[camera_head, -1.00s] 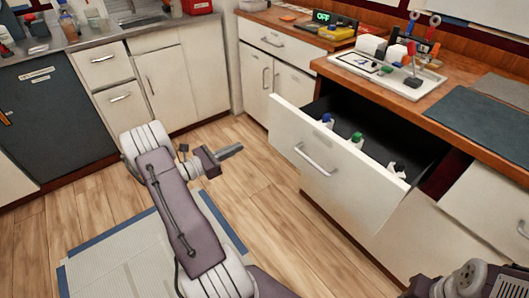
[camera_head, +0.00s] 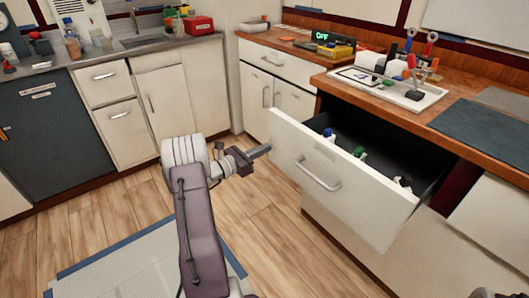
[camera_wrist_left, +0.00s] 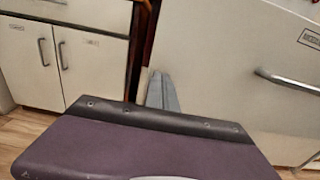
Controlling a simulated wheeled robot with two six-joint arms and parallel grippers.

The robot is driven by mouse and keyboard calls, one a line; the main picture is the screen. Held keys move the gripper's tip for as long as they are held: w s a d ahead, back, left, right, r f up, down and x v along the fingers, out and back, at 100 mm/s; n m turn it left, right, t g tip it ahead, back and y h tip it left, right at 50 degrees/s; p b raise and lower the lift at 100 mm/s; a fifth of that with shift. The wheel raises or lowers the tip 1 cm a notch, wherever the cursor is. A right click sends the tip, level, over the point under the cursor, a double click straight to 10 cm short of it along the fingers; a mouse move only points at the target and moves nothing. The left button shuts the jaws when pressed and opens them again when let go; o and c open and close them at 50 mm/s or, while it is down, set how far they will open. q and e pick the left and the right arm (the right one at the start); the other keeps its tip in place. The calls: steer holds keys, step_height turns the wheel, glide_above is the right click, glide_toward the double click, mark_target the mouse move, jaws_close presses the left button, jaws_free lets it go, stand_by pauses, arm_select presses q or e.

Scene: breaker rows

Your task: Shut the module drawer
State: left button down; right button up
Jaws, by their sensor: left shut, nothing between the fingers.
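The module drawer (camera_head: 335,184) stands pulled out from the counter at the right, its white front facing me with a metal bar handle (camera_head: 318,174). Several bottles with blue and green caps stand inside it. In the left wrist view the drawer front (camera_wrist_left: 235,85) fills the right side and its handle (camera_wrist_left: 292,80) shows at the right edge. My left gripper (camera_head: 262,152) is shut and empty, just left of the drawer front's left edge. Its fingers also show in the left wrist view (camera_wrist_left: 162,92). I cannot tell whether they touch the drawer. My right gripper is not clearly in view.
A white tray (camera_head: 430,99) with tools and small parts sits on the wooden counter above the drawer. A dark mat (camera_head: 480,128) lies beside it. Closed white cabinets (camera_head: 275,85) stand behind my left gripper. The wooden floor (camera_head: 275,235) before the drawer is clear.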

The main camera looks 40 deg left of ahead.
arm_select(q)
steer(key=shift+w+d, duration=0.1)
steer(key=shift+w, duration=0.2)
arm_select(e)
steer(key=shift+f, duration=0.1)
